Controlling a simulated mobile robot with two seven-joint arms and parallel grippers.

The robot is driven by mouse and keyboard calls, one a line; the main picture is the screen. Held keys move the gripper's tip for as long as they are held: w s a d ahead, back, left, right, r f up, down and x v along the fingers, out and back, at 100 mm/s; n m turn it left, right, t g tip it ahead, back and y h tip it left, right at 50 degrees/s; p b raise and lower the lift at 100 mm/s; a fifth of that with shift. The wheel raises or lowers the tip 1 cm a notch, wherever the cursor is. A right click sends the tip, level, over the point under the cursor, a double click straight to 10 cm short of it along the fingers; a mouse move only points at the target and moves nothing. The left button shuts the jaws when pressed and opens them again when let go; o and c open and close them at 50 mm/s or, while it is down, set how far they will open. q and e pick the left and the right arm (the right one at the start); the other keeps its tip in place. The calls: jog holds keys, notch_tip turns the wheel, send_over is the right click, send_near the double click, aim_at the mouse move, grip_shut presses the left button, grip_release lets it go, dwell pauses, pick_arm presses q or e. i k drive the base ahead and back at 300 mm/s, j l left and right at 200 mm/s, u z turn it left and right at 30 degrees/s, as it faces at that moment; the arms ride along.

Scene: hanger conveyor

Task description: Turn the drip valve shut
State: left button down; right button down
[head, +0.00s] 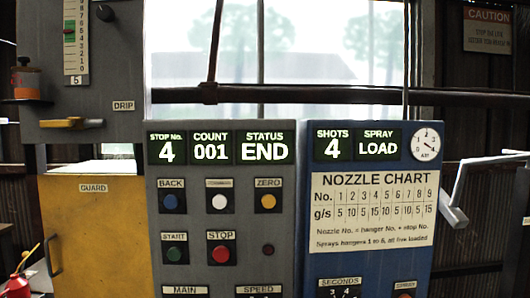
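The drip valve's yellow lever (72,123) is on the grey panel at the upper left, beside the label DRIP (123,105). The lever lies about level, its yellow grip towards the left and a grey end towards the right. I cannot tell from its look whether the valve is open or shut. Neither of my grippers shows in the head view.
A yellow guard (95,235) is below. Grey (222,270) and blue (372,262) control cabinets fill the middle.

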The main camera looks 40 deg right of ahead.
aim_at(62, 124)
jog(key=z, duration=0.55)
jog(key=i+j+z, duration=0.1)
jog(key=j+z, duration=0.15)
jog(key=z, duration=0.2)
jog(key=i+j+z, duration=0.1)
jog(key=j+z, duration=0.45)
jog(key=z, duration=0.3)
jog(key=j+z, duration=0.3)
jog(key=z, duration=0.15)
jog(key=k+j+z, duration=0.15)
jog(key=j, duration=0.3)
jog(key=j+z, duration=0.1)
jog(key=j, duration=0.35)
jog(key=k+j+z, duration=0.15)
jog(key=j, duration=0.25)
jog(key=k+j+z, duration=0.1)
jog(key=j, duration=0.3)
jog(key=k+j+z, duration=0.15)
jog(key=k+j, duration=0.15)
jog(key=j, duration=0.1)
